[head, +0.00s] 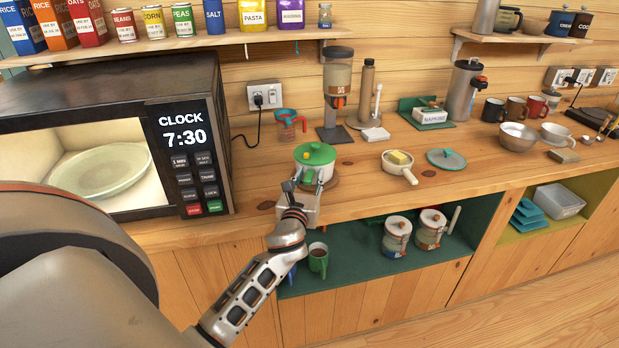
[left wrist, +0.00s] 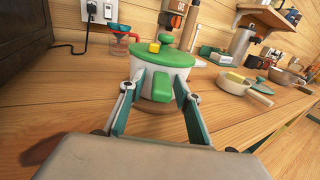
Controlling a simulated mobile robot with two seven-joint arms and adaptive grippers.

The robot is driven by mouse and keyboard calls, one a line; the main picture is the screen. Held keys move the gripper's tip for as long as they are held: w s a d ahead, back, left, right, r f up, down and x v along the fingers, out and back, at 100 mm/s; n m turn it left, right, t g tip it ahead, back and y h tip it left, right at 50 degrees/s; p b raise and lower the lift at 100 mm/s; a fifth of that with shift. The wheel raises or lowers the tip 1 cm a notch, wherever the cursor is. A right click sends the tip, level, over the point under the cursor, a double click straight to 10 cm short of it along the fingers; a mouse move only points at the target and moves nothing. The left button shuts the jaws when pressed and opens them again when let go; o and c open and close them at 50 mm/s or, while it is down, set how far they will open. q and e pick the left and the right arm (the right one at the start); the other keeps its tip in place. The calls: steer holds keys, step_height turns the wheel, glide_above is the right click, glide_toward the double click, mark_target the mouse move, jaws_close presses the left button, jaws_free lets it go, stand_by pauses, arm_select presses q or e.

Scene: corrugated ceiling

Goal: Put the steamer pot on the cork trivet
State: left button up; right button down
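The steamer pot (head: 315,162) is white with a green lid and stands on the counter right of the microwave. It also shows in the left wrist view (left wrist: 162,66), with a green side handle facing me. The round brown cork trivet (head: 333,184) shows under the pot, mostly hidden by it; the pot appears to rest on it. My left gripper (head: 308,184) is at the pot's near side. In the left wrist view my left gripper (left wrist: 160,88) has its fingers spread on either side of the green handle, with gaps visible. My right gripper is out of view.
A microwave (head: 182,155) stands close on the left. A measuring cup (head: 287,127) and coffee grinder (head: 338,85) are behind the pot. A saucepan (head: 398,172) and a loose lid (head: 446,159) lie to the right. A shelf (head: 200,42) hangs above.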

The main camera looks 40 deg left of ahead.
arm_select(q)
steer(key=shift+r, duration=0.15)
steer(key=v, duration=1.2)
stand_by(0.4)
